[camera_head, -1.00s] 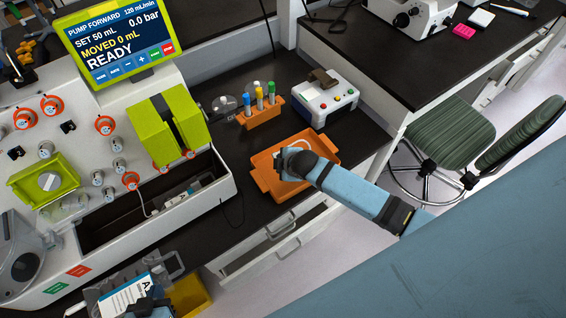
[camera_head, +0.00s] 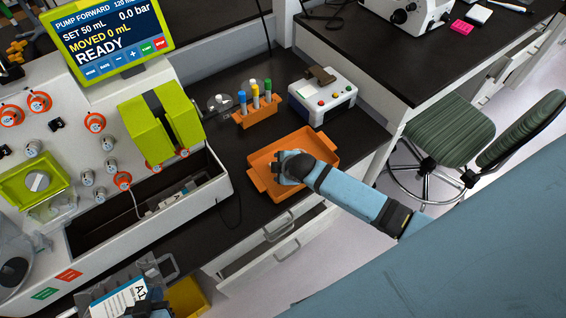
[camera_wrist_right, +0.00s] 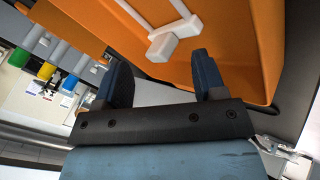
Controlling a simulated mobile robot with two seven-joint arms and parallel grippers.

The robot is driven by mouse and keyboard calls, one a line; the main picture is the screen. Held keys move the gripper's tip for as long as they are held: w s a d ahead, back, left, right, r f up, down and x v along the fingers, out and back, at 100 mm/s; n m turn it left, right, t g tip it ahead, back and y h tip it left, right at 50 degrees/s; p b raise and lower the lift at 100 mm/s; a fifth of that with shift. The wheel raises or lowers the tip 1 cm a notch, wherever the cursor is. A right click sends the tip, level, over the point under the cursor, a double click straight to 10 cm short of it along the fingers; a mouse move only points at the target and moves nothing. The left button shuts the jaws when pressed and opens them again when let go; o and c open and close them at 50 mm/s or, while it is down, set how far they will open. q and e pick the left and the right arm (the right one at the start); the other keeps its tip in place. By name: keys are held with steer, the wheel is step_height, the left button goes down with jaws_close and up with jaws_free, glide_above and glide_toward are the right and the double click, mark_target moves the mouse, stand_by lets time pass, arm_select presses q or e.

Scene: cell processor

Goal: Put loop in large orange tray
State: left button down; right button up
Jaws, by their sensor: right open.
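The large orange tray (camera_head: 262,158) sits on the dark bench, at the centre of the head view. My right gripper (camera_head: 290,165) is over this tray, its fingers mostly hidden by its own body. In the right wrist view the right gripper (camera_wrist_right: 163,78) is open. The white loop (camera_wrist_right: 175,42), with a block-like connector, shows just beyond the open fingertips, against the orange tray floor (camera_wrist_right: 225,40). It is not clamped. The loop is hidden in the head view. My left gripper (camera_head: 150,308) is at the bottom left, partly cut off, beside a labelled A1 pack (camera_head: 120,296); its fingers are unclear.
An orange rack (camera_head: 258,114) with several coloured-cap tubes and a white device (camera_head: 322,100) with buttons stand behind the tray. The cell processor (camera_head: 75,170) fills the left. A drawer (camera_head: 258,255) is open below the bench. A yellow bin (camera_head: 187,298) is at the bottom.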

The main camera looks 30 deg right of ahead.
steer(key=v, duration=1.3)
steer(key=shift+s+r, duration=0.25)
steer(key=shift+r, duration=0.05)
